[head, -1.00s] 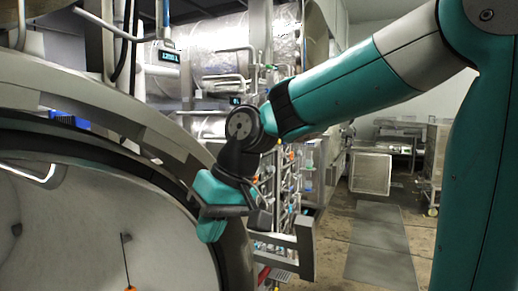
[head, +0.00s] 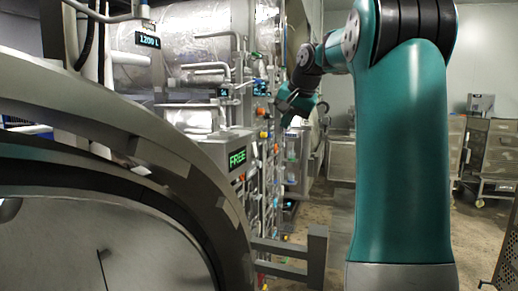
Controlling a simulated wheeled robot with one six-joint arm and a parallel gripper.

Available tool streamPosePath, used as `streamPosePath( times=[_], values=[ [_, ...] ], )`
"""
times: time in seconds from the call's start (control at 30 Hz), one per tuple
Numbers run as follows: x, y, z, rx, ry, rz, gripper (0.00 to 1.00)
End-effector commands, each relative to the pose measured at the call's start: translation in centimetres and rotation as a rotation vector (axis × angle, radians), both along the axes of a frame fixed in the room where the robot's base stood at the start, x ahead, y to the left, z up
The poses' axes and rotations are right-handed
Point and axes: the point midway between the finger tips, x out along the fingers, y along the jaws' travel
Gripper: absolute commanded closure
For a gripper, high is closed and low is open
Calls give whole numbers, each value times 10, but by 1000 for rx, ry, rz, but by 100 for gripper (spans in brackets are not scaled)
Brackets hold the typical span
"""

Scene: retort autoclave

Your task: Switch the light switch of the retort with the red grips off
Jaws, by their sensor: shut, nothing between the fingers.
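My gripper (head: 288,114) is small and far off in the head view, right of a tall column of controls (head: 266,150). It looks shut and empty, its fingers pointing down and left. The column carries small orange, blue and red parts and lit displays, too small to tell apart. A large grey round retort door (head: 110,235) fills the lower left. I cannot make out red grips on any retort, nor which small part is the light switch. I cannot tell whether my gripper touches the column.
A box with a green "FREE" display (head: 237,158) stands behind the door rim. A "1200 L" display (head: 148,39) hangs before a shiny foil-wrapped vessel (head: 190,50). A grey frame (head: 316,258) juts out at lower middle. Metal carts (head: 492,160) stand at the right.

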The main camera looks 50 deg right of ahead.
Motion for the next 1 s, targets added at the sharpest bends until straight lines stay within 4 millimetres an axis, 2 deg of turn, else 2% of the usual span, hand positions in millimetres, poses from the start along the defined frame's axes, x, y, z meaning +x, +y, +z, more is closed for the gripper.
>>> streamPosePath(
  times=[0.17, 0.27, 0.7, 0.8, 1.0],
  values=[
    [3, -1, -4, 2, 1, 1, 100],
    [9, -2, -14, 4, 1, 1, 100],
    [57, -15, -84, 2, 3, 3, 100],
    [72, -8, -84, 0, 2, 5, 100],
    [87, -2, -89, 0, 1, 0, 100]
  ],
)
